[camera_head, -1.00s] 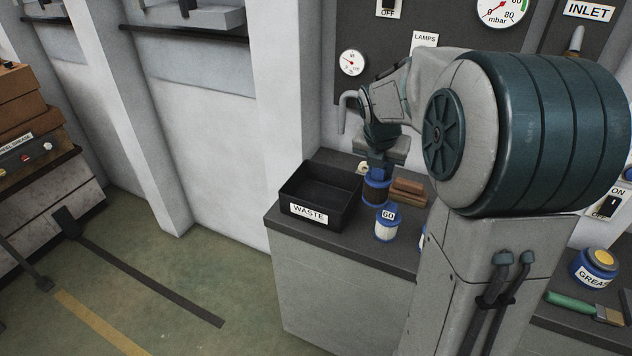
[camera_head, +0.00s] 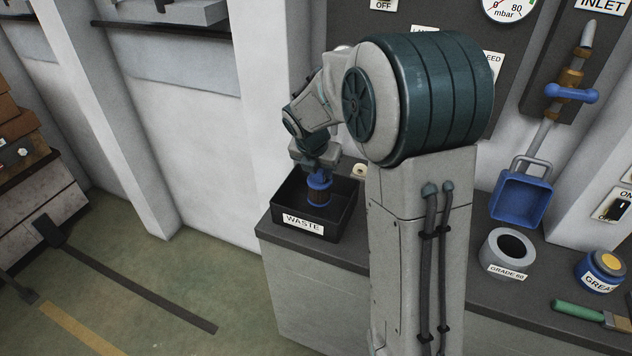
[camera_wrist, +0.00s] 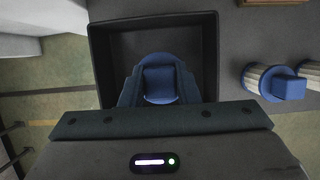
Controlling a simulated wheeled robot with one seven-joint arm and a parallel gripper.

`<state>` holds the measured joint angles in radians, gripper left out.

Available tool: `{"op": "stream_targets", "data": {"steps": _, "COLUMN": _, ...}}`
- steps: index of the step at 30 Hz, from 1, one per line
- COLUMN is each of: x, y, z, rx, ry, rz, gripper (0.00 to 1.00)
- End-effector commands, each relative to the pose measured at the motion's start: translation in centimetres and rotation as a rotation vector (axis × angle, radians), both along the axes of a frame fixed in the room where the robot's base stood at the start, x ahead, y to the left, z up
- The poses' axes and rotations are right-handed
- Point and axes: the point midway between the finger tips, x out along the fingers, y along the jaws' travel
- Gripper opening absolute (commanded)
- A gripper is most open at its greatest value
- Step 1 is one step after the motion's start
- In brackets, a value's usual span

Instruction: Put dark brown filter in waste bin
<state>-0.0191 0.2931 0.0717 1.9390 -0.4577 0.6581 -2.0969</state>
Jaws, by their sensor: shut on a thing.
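The dark brown filter (camera_head: 319,196) has blue end caps and hangs upright from my gripper (camera_head: 320,172). My gripper is shut on its blue top. The filter is over the black waste bin (camera_head: 346,222), its lower end seeming to be within the opening; I cannot tell if it touches the floor of the bin. In the wrist view the blue cap (camera_wrist: 159,80) sits between the fingers of my gripper (camera_wrist: 160,88), inside the outline of the bin rim (camera_wrist: 150,22). The filter's brown body is hidden there.
Pale filters with blue caps (camera_wrist: 289,87) stand beside the bin in the wrist view. My arm hides that part of the bench (camera_head: 300,252) in the head view. A grey ring marked GRADE 60 (camera_head: 490,262), a blue scoop-like box (camera_head: 520,198) and a grease tin (camera_head: 600,270) are to the right.

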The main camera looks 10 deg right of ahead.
Motion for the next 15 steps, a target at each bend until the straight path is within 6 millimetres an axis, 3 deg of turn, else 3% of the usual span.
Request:
{"op": "stream_targets", "data": {"steps": 4, "x": 0.4, "y": 1.0, "z": -0.7, "rx": -0.002, "ry": 0.000, "rz": 0.003, "gripper": 0.00}}
{"op": "stream_targets", "data": {"steps": 10, "x": 0.3, "y": 1.0, "z": -3.5, "rx": -0.002, "ry": 0.002, "rz": 0.004, "gripper": 0.00}}
{"op": "stream_targets", "data": {"steps": 15, "x": 0.4, "y": 0.9, "z": -4.6, "rx": -0.001, "ry": -0.001, "rz": 0.001, "gripper": 0.00}}
